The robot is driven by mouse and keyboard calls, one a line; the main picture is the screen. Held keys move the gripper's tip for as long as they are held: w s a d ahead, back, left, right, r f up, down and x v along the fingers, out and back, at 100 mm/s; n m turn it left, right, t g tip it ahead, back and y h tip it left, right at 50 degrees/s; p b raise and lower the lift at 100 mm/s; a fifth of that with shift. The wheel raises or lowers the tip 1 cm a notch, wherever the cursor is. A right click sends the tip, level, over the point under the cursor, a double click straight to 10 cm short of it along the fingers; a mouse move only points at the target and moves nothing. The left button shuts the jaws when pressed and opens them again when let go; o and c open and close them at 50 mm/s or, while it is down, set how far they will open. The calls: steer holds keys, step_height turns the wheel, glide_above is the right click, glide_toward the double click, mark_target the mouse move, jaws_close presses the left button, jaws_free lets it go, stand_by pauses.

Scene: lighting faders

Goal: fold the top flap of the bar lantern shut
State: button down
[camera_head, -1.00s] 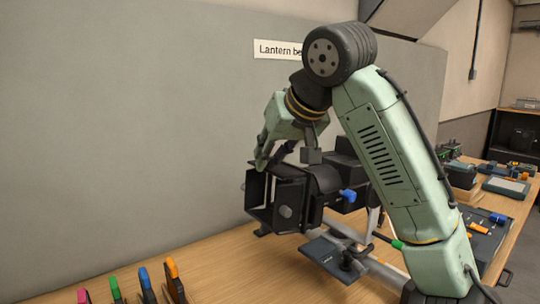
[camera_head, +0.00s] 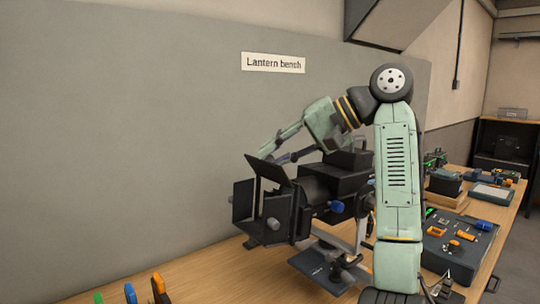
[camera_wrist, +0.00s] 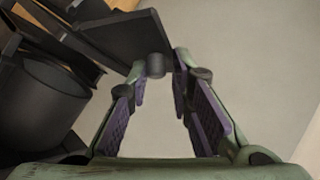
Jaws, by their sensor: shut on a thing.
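The bar lantern (camera_head: 322,184) is black and stands on the bench with its barn-door flaps at its left end. Its top flap (camera_head: 268,171) is a dark panel, tilted up from the lantern's front. My gripper (camera_head: 264,156) reaches across above the lantern from the right, its fingertips at the flap's upper edge. In the wrist view, the flap (camera_wrist: 125,36) lies ahead of the purple-padded fingers. A small dark rounded tab (camera_wrist: 155,65) at the flap's edge is between the fingertips, and my gripper is shut on it. The lantern body (camera_wrist: 38,100) shows at the left.
A left side flap (camera_head: 243,203) stands open. A blue knob (camera_head: 337,206) sticks out of the lantern's side. Coloured-handled items (camera_head: 160,289) are at the bench's front. A tool tray (camera_head: 455,245) lies to the right.

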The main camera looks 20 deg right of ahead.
steer(key=shift+w+d+f+m+y, duration=0.2)
steer(key=shift+d+f+m+y, duration=0.15)
steer(key=shift+d+m+y, duration=0.4)
steer(key=shift+w+d+f+m+y, duration=0.2)
steer(key=shift+d+f+m+y, duration=0.3)
steer(key=shift+y, duration=0.55)
steer(key=shift+w+d+f+m+y, duration=0.2)
steer(key=shift+d+m+y, duration=0.2)
steer(key=shift+m+y, duration=0.45)
steer(key=c, duration=1.6)
jaws_free()
steer(key=shift+r, duration=0.1)
steer(key=shift+r, duration=0.1)
